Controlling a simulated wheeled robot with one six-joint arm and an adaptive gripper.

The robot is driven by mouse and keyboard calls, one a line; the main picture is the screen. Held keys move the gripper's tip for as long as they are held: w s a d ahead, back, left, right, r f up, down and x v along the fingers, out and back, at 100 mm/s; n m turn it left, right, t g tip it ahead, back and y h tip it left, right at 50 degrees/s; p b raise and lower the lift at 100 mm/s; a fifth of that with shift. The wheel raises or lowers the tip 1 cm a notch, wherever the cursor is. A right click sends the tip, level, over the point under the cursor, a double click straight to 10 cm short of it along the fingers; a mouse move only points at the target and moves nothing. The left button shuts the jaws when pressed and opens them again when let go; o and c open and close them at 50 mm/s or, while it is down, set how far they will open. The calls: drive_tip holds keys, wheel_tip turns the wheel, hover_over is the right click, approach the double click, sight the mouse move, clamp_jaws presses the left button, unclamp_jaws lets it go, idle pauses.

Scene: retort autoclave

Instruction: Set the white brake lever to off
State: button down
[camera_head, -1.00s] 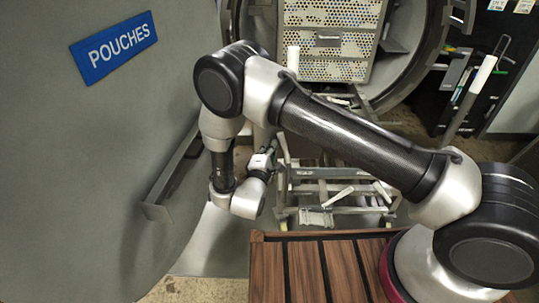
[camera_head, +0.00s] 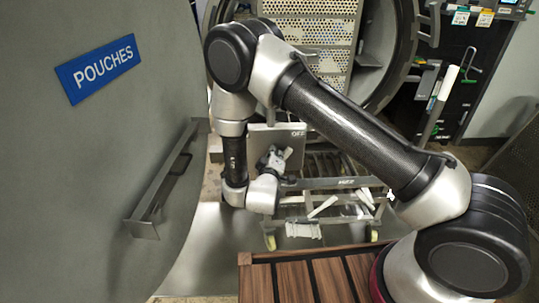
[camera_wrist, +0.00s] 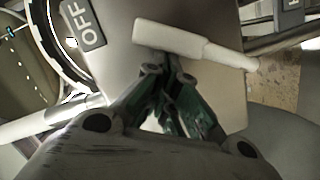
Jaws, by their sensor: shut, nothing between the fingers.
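The white brake lever (camera_wrist: 168,38) shows in the wrist view as a thick pale handle on a thinner stem running right. It lies across a flat grey plate with a dark OFF label (camera_wrist: 83,22) at its upper left. My gripper (camera_wrist: 165,66) is shut and empty, its green-and-black fingers just below the handle; I cannot tell whether they touch it. In the head view my gripper (camera_head: 277,156) is in front of the grey OFF plate (camera_head: 262,138). The lever is hard to make out there, partly hidden by my gripper.
A low metal trolley (camera_head: 345,183) with white handles (camera_head: 322,207) stands before the open round chamber holding a perforated basket (camera_head: 310,32). A grey door with a POUCHES sign (camera_head: 97,71) and long handle (camera_head: 165,180) fills the left. A slatted wooden deck (camera_head: 308,280) is in front.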

drive_tip(key=shift+d+f, duration=0.1)
drive_tip(key=shift+d, duration=0.4)
idle(0.4)
